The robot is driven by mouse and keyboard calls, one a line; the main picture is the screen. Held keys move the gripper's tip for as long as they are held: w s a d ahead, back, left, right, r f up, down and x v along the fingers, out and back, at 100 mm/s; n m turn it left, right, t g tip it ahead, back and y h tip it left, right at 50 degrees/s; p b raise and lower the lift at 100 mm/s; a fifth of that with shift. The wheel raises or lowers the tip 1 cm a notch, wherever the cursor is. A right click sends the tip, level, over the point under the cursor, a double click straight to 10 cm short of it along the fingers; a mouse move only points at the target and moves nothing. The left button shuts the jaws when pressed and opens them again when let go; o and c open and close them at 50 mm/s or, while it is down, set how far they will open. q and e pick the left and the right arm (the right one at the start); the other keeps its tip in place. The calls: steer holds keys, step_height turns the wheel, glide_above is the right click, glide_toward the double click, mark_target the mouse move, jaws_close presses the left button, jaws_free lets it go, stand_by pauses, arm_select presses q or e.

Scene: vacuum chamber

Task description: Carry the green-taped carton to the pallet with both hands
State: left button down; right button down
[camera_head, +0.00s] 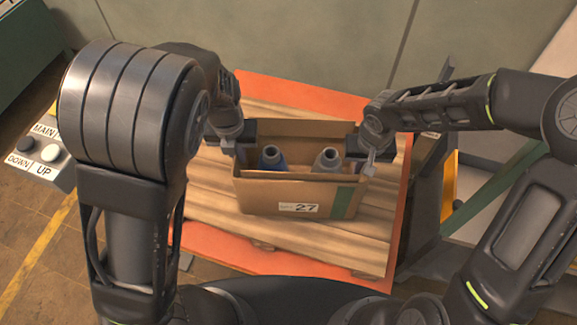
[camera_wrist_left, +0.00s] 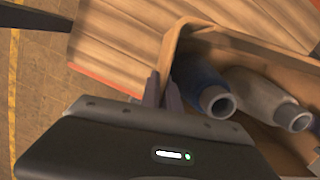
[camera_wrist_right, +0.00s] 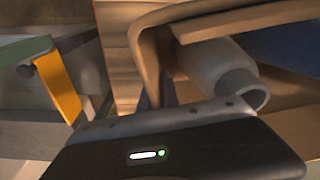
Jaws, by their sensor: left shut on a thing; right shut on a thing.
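The open carton (camera_head: 268,197) has a green tape strip (camera_head: 342,203) and a label reading 27 on its front. It holds a blue bottle (camera_head: 271,157) and a grey bottle (camera_head: 327,159). It is over the wooden pallet (camera_head: 210,200); I cannot tell whether it touches the slats. My left gripper (camera_head: 238,150) is shut on the carton's left wall, and the wall shows between its fingers in the left wrist view (camera_wrist_left: 163,90). My right gripper (camera_head: 367,158) is shut on the right wall, also seen in the right wrist view (camera_wrist_right: 155,92).
The pallet rests on an orange-red surface (camera_head: 270,262). A control box (camera_head: 42,155) marked MAIN, UP and DOWN stands at the left. A dark post and yellow part (camera_head: 449,185) stand close on the right. A grey wall is behind.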

mark_target(241, 165)
arm_select(q)
steer(key=shift+f, duration=0.1)
